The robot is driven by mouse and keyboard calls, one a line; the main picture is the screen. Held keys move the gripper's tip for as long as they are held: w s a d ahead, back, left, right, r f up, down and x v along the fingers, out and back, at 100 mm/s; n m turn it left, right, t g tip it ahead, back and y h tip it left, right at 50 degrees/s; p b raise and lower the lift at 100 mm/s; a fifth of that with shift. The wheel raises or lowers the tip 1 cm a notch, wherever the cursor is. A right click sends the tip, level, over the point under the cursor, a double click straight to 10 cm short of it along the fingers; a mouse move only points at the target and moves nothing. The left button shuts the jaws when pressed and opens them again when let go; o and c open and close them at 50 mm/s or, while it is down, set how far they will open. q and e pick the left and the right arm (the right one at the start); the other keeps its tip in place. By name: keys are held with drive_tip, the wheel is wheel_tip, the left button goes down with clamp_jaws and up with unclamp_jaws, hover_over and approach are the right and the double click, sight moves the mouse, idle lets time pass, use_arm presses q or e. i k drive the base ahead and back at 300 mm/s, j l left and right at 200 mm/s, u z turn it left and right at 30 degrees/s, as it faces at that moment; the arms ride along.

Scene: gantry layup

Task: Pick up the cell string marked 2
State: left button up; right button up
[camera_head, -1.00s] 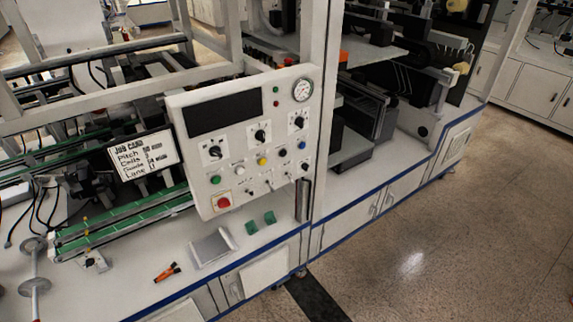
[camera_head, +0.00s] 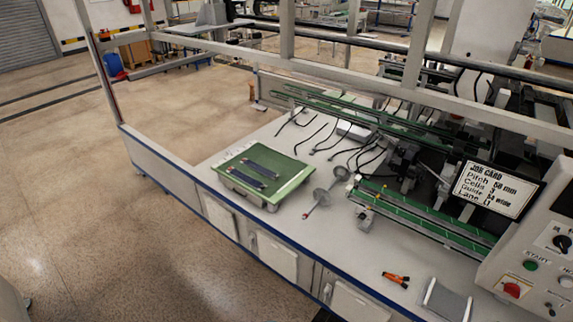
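A green-topped tray (camera_head: 287,187) sits on the white bench at the left of the machine. Two dark strips, which look like cell strings, lie side by side on it. The nearer strip (camera_head: 243,179) is toward the tray's front edge, and the other strip (camera_head: 260,168) is just behind it. Any number marks on them are too small to read, so I cannot tell which is marked 2. Neither of my grippers shows in the view.
Green conveyor rails (camera_head: 430,217), a job card (camera_head: 496,190) and a control panel (camera_head: 545,255) are farther right. An orange tool (camera_head: 396,279) lies near the bench's front edge. Frame posts rise around the bench.

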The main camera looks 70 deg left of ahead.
sight(267, 173)
drive_tip(key=u, duration=2.6)
drive_tip(key=i+j+z, duration=0.2)
drive_tip(key=i+j, duration=0.2)
drive_tip(key=i, duration=0.2)
drive_tip(key=i+j+z, duration=0.2)
drive_tip(key=i+j, duration=0.3)
drive_tip(key=i, duration=0.05)
